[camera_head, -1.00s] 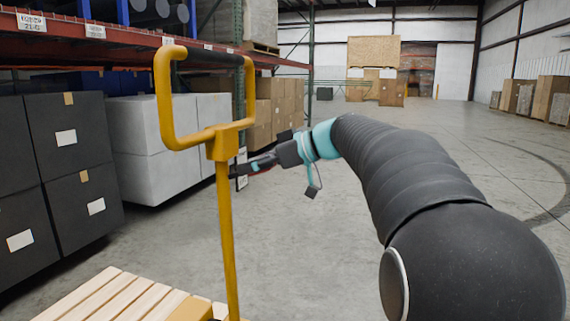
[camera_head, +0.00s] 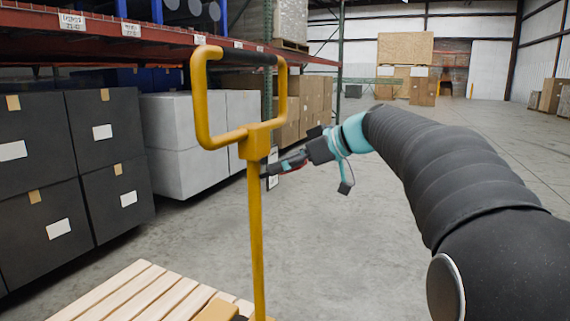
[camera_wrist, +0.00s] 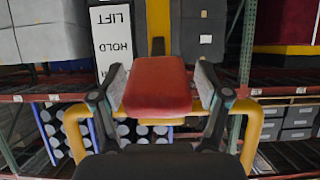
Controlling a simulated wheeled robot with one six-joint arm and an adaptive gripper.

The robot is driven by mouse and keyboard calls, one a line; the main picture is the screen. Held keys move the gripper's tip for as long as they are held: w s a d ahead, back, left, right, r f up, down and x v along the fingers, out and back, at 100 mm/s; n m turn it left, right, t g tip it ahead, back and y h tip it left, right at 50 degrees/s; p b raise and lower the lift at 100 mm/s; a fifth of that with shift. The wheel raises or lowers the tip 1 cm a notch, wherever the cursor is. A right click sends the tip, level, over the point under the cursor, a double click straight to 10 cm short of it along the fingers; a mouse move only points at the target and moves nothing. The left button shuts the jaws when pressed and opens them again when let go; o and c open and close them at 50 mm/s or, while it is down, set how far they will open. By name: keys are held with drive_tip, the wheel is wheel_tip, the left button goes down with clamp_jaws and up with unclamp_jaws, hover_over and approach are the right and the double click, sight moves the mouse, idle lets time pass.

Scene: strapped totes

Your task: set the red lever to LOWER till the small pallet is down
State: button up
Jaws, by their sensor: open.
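In the wrist view, which looks upside down, the red lever (camera_wrist: 158,82) sits between the two open fingers of my gripper (camera_wrist: 160,90). I cannot tell whether either finger touches it. In the head view, my gripper (camera_head: 287,164) is at the right side of the yellow handle post (camera_head: 256,220), just below the handle loop. The lever is mostly hidden there. The small wooden pallet (camera_head: 135,297) is at the bottom left; its height above the floor cannot be told.
The yellow handle loop (camera_head: 201,105) stands upright left of my gripper. Black boxes (camera_head: 105,130) and pale grey boxes (camera_head: 178,170) stand on the left under a red rack beam (camera_head: 100,26). The concrete floor (camera_head: 345,250) right of the post is clear.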

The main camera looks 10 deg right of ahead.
drive_tip(key=v, duration=1.2)
